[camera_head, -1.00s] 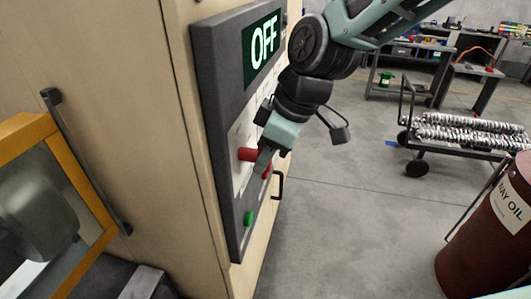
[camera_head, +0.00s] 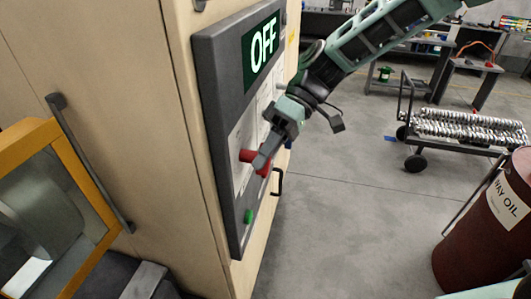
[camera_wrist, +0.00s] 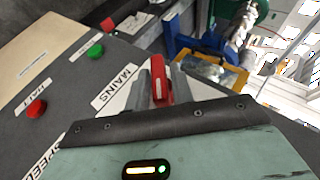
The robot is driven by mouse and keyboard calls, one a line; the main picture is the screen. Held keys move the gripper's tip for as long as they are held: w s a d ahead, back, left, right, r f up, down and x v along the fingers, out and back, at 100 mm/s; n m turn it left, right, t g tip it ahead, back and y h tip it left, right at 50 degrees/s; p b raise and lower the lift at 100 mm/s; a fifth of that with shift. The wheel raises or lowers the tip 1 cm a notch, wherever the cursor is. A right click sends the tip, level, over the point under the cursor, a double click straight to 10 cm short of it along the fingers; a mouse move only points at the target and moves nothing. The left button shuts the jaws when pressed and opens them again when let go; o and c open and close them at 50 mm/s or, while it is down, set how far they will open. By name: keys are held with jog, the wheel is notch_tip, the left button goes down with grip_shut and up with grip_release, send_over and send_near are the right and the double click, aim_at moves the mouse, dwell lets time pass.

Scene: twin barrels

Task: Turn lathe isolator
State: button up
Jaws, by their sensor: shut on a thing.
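The isolator is a red handle (camera_wrist: 159,84) beside a white MAINS label (camera_wrist: 115,89) in the wrist view. In the head view the red handle (camera_head: 246,156) sits on the dark control panel (camera_head: 214,95), partly hidden by my fingers. My gripper (camera_head: 260,163) is at the panel, shut on the red handle. In the wrist view its two grey fingers (camera_wrist: 160,88) stand on either side of the handle. The panel's display (camera_head: 263,48) reads OFF in lit letters.
A green button (camera_head: 248,216) is low on the panel. A red button (camera_wrist: 36,108) shows in the wrist view. A black door handle (camera_head: 278,182) stands near my gripper. A red WAY OIL barrel (camera_head: 480,235) and a loaded trolley (camera_head: 470,130) stand right, with open floor between.

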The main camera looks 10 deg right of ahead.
jog(key=g+y, duration=0.1)
jog(key=g, duration=0.1)
jog(key=m+g+y+b, duration=0.1)
jog(key=shift+w+f+g, duration=0.15)
jog(key=shift+f+g, duration=0.05)
jog(key=shift+g, duration=0.2)
grip_shut()
jog(key=shift+m+g+y+b, duration=0.7)
jog(key=shift+g+y, duration=0.6)
jog(key=shift+g, duration=0.1)
jog(key=o, duration=0.8)
grip_release()
